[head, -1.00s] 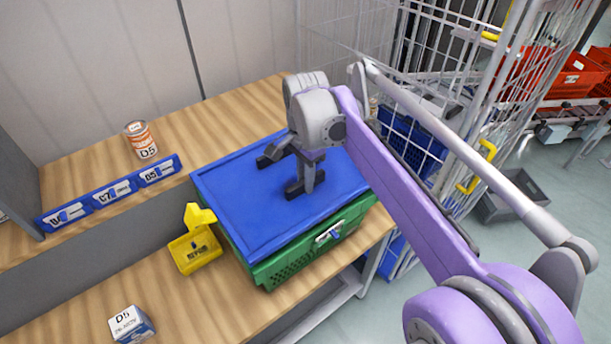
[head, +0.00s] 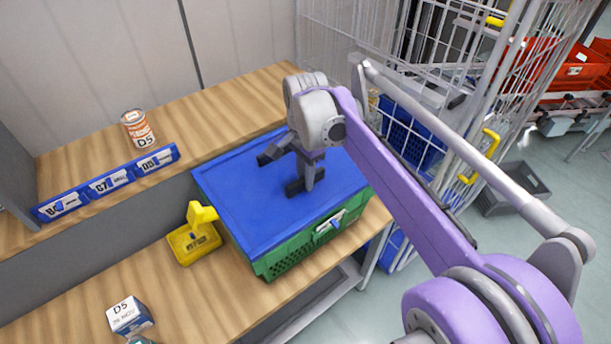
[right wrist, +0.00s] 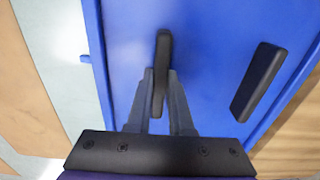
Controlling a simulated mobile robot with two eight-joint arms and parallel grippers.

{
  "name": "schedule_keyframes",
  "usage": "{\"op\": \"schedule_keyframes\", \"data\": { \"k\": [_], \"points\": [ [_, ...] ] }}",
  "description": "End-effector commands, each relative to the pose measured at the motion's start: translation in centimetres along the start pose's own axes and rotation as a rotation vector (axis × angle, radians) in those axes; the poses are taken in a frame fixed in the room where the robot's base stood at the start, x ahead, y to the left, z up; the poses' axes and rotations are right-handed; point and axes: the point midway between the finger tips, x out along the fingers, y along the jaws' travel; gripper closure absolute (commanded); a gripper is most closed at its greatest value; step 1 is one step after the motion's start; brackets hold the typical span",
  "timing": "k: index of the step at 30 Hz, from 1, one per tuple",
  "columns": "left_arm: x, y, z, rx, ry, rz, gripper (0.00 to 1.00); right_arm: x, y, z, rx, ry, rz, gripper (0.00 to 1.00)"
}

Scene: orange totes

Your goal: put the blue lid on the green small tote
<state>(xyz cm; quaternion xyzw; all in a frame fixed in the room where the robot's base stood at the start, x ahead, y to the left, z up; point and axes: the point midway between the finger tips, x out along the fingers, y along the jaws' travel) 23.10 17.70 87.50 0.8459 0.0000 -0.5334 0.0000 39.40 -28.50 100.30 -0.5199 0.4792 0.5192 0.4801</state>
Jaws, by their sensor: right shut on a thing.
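The blue lid (head: 250,205) lies flat over the top of the green small tote (head: 290,256), and its edges look roughly in line with the tote's rim. I cannot tell whether it is fully seated. The tote's front wall shows below the lid; its inside is hidden. My right gripper (head: 303,180) comes down from above onto the lid. In the right wrist view the gripper (right wrist: 160,100) is shut on a black bar-shaped handle (right wrist: 163,45) of the lid. A second black handle (right wrist: 257,82) stands free beside it. My left gripper is not in view.
A yellow holder (head: 195,243) stands close to the tote's left side. A D5 box (head: 128,316) lies at the front left. A can (head: 137,128) and a blue label strip (head: 110,184) are on the raised shelf. A wire cage (head: 450,100) stands at the right.

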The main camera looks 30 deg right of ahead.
Motion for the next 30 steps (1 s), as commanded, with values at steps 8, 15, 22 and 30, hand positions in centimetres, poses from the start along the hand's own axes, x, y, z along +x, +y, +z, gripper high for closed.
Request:
{"op": "schedule_keyframes", "data": {
  "k": [8, 15, 22, 30],
  "points": [
    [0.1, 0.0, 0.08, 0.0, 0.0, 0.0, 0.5, 0.44, 0.0, 0.01, 0.0, 0.0, 0.0, 1.0],
    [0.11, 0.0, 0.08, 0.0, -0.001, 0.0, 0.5, 0.53, 0.03, 0.03, 0.0, -0.001, 0.001, 0.68],
    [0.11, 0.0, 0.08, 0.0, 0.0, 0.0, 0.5, 0.47, 0.02, 0.01, 0.0, 0.0, 0.001, 0.45],
    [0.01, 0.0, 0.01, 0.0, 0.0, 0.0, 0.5, -0.31, -0.01, -0.01, 0.0, 0.0, 0.0, 0.45]
  ]
}}
